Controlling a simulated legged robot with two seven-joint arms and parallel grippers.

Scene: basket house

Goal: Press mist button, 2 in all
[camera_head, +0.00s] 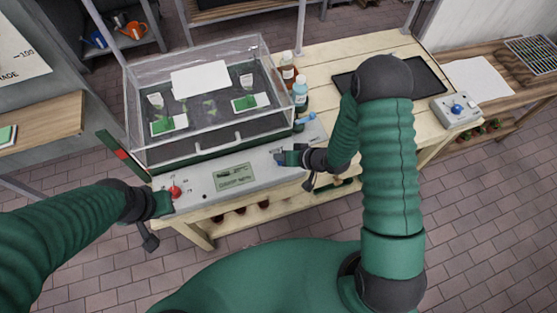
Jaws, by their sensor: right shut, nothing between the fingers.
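A clear-walled propagation case (215,105) stands on the wooden bench, with a light grey control panel (215,190) along its front. My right gripper (284,158) is shut and empty at the panel's right part. A small blue spot shows at its fingertips, perhaps a button, mostly hidden by the fingers; I cannot tell whether they touch it. Small lettering above it is too fine to read. A red knob (175,191) sits at the panel's left end. My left gripper (164,203) is beside this knob; its fingers are too small to tell open from shut. A display (234,176) lies between the grippers.
Several bottles (290,72) stand right of the case, with a blue-topped item (305,118) near them. A black tray (425,76) lies partly behind my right arm. A grey box with a blue button (457,108) sits at the bench's right end.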

